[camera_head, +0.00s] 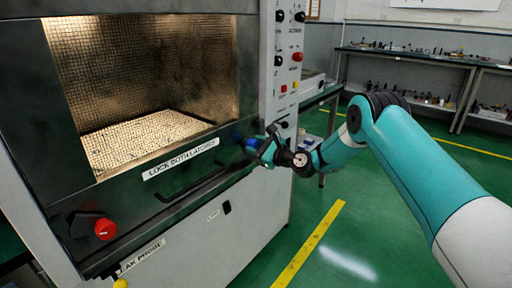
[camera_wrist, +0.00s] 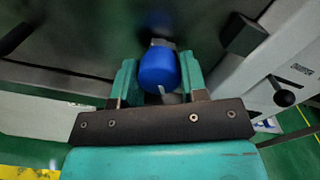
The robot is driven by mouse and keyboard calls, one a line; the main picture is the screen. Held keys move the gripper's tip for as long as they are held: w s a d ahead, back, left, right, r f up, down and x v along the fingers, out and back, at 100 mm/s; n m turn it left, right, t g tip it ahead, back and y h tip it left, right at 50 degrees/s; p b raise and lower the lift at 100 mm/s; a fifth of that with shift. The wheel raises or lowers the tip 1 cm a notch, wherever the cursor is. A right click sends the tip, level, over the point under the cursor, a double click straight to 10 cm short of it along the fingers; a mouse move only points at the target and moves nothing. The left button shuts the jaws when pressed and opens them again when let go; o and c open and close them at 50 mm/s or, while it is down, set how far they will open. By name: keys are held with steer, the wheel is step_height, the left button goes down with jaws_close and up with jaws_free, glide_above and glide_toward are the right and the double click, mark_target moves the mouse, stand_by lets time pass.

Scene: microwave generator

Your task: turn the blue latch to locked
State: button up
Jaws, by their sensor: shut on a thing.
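The blue latch (camera_head: 251,143) is at the lower right corner of the dark door, mostly hidden behind my gripper in the head view. In the wrist view the blue latch (camera_wrist: 158,70) is a round blue knob between the two teal fingers. My gripper (camera_head: 264,148) is at the latch; it also shows in the wrist view (camera_wrist: 157,78), shut on the knob. Which way the latch is turned is hard to tell. The door carries a label (camera_head: 181,158) reading "LOCK BOTH LATCHES".
A red latch (camera_head: 105,229) is at the door's lower left. A black handle bar (camera_head: 190,186) runs below the label. A control panel (camera_head: 285,60) with knobs stands right of the door. A workbench (camera_head: 420,58) is at the back; green floor lies free at the right.

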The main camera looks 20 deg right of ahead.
steer(key=n+b, duration=0.3)
steer(key=n, duration=0.1)
steer(key=shift+f+n, duration=0.15)
steer(key=shift+n, duration=0.15)
steer(key=n+b, duration=0.3)
steer(key=n, duration=0.1)
steer(key=shift+d, duration=0.1)
steer(key=n+b, duration=0.4)
steer(key=n, duration=0.1)
steer(key=shift+r+n+b, duration=0.2)
steer(key=shift+n+b, duration=1.5)
steer(key=shift+n, duration=0.2)
steer(key=o, duration=0.9)
steer(key=shift+r, duration=0.1)
steer(key=shift+o, duration=0.2)
